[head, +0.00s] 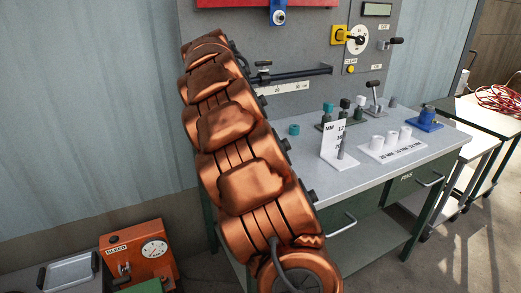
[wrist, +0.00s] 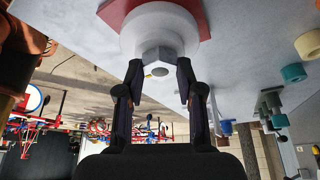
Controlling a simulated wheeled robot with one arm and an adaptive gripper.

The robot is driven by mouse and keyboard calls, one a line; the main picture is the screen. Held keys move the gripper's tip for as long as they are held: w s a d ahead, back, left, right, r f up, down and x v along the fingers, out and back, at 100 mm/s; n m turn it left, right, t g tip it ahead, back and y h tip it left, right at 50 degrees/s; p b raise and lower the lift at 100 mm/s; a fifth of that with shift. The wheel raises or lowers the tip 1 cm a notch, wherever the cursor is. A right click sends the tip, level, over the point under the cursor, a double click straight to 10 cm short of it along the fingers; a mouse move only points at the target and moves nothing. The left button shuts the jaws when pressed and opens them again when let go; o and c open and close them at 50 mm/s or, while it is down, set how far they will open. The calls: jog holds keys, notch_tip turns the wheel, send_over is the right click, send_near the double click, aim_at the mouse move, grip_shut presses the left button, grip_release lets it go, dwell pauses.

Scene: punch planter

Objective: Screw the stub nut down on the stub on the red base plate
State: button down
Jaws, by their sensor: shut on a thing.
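In the wrist view the red base plate (wrist: 117,12) is at the top, mostly hidden by a pale round piece (wrist: 135,38). A grey hexagonal stub nut (wrist: 158,54) sits against the middle of that piece, with a rounded end showing at its centre. I cannot make out any thread or how far down the nut is. My gripper (wrist: 160,78) has its two dark fingertips on opposite sides of the nut and is shut on it. In the head view my copper arm hides the gripper, the nut and the base plate.
The grey workbench (head: 350,183) carries a teal ring (head: 293,129), a size card (head: 333,143), several pale cylinders (head: 391,136) and a blue device (head: 425,119). An orange gauge box (head: 140,254) stands at lower left. The bench's front middle is clear.

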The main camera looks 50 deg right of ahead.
jog(key=c, duration=0.7)
grip_release()
jog(key=shift+o, duration=0.2)
jog(key=shift+r, duration=0.15)
